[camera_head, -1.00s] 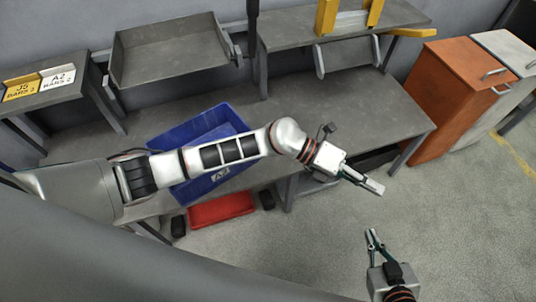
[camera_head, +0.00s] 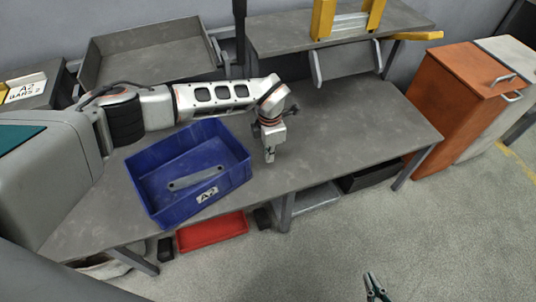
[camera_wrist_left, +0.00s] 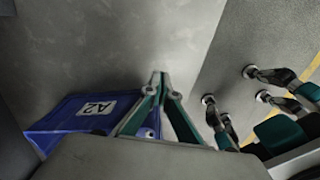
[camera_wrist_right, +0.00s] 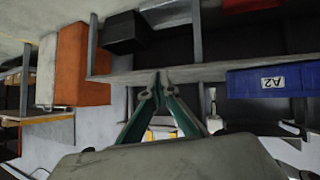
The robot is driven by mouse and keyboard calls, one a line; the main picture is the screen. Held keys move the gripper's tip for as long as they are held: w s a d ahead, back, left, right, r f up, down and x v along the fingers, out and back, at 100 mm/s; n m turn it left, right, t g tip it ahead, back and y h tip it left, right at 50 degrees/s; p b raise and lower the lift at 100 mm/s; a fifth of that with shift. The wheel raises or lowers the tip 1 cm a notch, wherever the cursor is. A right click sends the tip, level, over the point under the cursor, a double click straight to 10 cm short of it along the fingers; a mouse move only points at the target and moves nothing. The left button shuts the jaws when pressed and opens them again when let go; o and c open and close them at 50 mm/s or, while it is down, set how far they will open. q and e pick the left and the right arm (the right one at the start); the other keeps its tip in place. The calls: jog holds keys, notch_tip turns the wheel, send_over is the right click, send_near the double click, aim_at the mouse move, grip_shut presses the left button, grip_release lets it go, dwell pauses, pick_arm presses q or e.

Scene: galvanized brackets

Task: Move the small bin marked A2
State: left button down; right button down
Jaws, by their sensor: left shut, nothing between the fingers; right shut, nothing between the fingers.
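The blue bin marked A2 (camera_head: 165,207) stands on the grey workbench, with a grey metal bracket (camera_head: 196,178) lying inside it. Its A2 label faces the front edge. The bin also shows in the left wrist view (camera_wrist_left: 62,121) and in the right wrist view (camera_wrist_right: 248,83). My left gripper (camera_head: 270,158) is shut and empty, pointing down over the bench just right of the bin and apart from it; its fingertips also show in the left wrist view (camera_wrist_left: 158,76). My right gripper (camera_head: 374,284) is shut and empty, low over the floor in front of the bench.
The grey workbench (camera_head: 350,137) is clear right of my left gripper. A grey tray (camera_head: 150,48) and a raised shelf with yellow parts (camera_head: 322,18) stand behind. A red bin (camera_head: 212,232) sits below the bench. An orange cabinet (camera_head: 450,95) stands at right.

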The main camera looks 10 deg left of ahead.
aim_at(269, 174)
pick_arm(q)
jog(key=f, duration=0.2)
jog(key=f+b, duration=0.1)
jog(key=f, duration=0.2)
jog(key=f+b, duration=0.1)
jog(key=f, duration=0.2)
jog(key=shift+s, duration=0.25)
jog(key=shift+s+a+r, duration=0.1)
jog(key=shift+a+r, duration=0.25)
jog(key=shift+a, duration=0.2)
jog(key=shift+s+a+r+p, duration=0.25)
jog(key=shift+s+a+p, duration=0.1)
jog(key=shift+s+a, duration=0.35)
jog(key=shift+s+a+f, duration=0.1)
jog(key=shift+a+f, duration=0.05)
jog(key=shift+a, duration=0.2)
pick_arm(e)
jog(key=shift+w+a+f, duration=0.1)
jog(key=shift+a, duration=0.2)
